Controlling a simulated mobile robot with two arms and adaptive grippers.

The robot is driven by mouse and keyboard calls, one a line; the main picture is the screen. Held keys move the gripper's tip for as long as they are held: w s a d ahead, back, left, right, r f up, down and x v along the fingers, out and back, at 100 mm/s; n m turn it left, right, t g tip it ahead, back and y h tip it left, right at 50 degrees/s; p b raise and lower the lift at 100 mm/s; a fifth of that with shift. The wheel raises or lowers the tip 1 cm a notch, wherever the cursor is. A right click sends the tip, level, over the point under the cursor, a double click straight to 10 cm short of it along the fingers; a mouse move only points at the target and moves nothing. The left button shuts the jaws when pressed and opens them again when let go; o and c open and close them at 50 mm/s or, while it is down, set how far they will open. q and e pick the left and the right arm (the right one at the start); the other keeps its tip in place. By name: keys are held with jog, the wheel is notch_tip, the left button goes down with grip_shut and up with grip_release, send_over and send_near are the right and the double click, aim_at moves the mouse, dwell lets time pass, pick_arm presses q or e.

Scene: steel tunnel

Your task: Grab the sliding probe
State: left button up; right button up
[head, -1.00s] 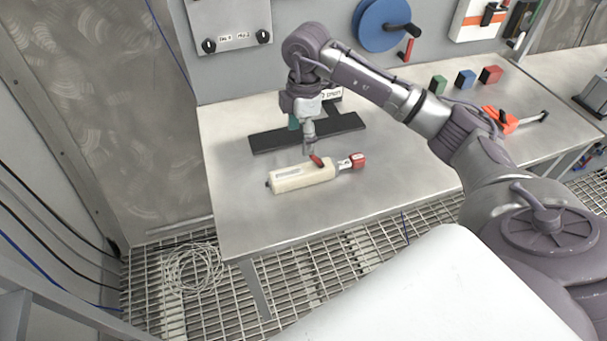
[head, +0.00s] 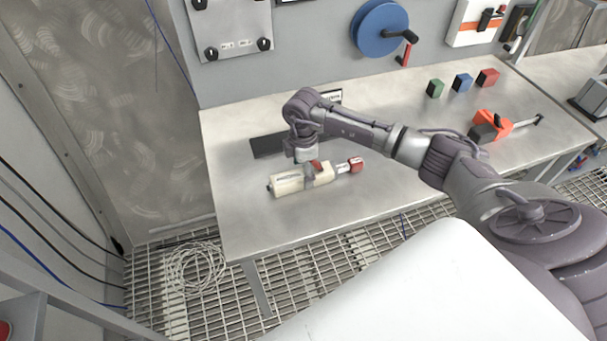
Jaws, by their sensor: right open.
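A cream, block-shaped tool (head: 287,182), which looks like the sliding probe, lies on the metal table. It has a red piece on top and a metal shaft with a red end (head: 356,165) pointing right. My right gripper (head: 311,180) points down at the tool's right half, close to the red piece. It is open, and one finger shows against the near side of the cream body. The far finger is hidden, so I cannot tell whether the fingers touch the tool. My left gripper is out of view.
Green (head: 435,88), blue (head: 463,83) and red (head: 488,78) blocks and an orange tool (head: 492,124) stand at the right. The table's front left (head: 250,228) is clear.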

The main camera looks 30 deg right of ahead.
jog(key=shift+f, duration=0.7)
jog(key=c, duration=1.5)
jog(key=shift+r, duration=0.1)
grip_shut()
jog(key=shift+d, duration=0.1)
